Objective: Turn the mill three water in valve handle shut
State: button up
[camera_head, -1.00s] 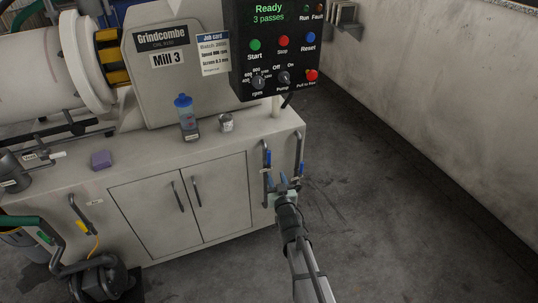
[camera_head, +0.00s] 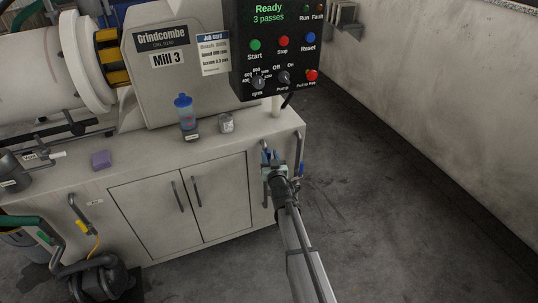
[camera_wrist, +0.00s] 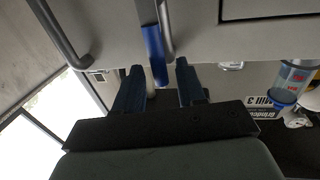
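Two grey pipes run up the right end of the mill cabinet, each with a blue lever handle. My gripper (camera_head: 271,157) is at the left pipe and covers most of its valve. In the wrist view, that pipe's blue valve handle (camera_wrist: 154,55) lies lengthwise toward the gap between the two fingertips of my gripper (camera_wrist: 158,75). The fingers are apart, one on each side of the handle, with visible gaps. The other blue handle (camera_head: 301,168) is on the right pipe, just right of my gripper. I cannot read which valve is water in.
The control panel (camera_head: 277,45) overhangs above. The right pipe (camera_wrist: 58,32) is close beside my gripper. The floor to the right is clear.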

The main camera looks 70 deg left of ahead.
jog(key=shift+w+a, duration=0.15)
jog(key=shift+a, duration=0.75)
jog(key=shift+c, duration=0.4)
grip_shut()
